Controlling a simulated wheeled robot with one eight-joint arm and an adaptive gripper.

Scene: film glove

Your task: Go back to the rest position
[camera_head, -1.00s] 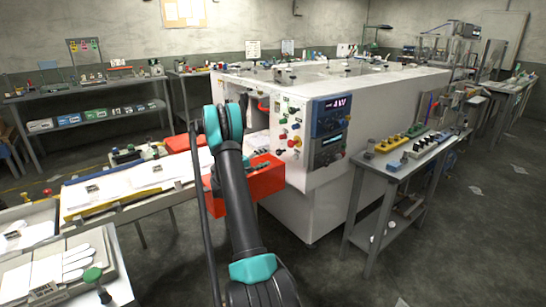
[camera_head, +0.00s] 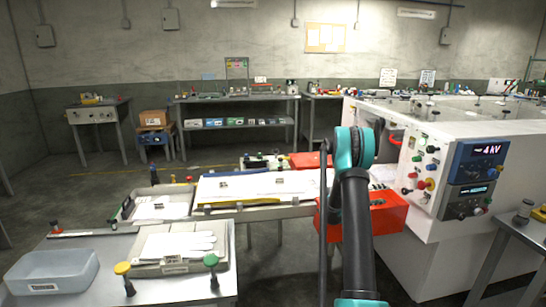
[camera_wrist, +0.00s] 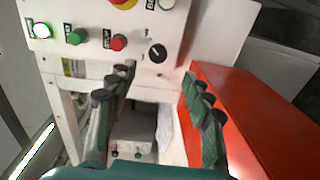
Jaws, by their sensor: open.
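In the wrist view my gripper (camera_wrist: 158,110) is open, with its two dark fingers apart and nothing between them. Beyond the fingers is the white machine's front, with buttons and a black knob. A red box (camera_wrist: 245,110) lies close on the right. In the head view my arm rises in front of the red box (camera_head: 388,214) beside the white machine (camera_head: 440,130). The fingers are hidden behind my arm there.
A table with a glove tray (camera_head: 185,268), a clear bin (camera_head: 52,272) and knobbed posts is at front left. A long white tray (camera_head: 255,188) runs toward the machine. A side bench (camera_head: 520,235) is at right. Floor is open at far left.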

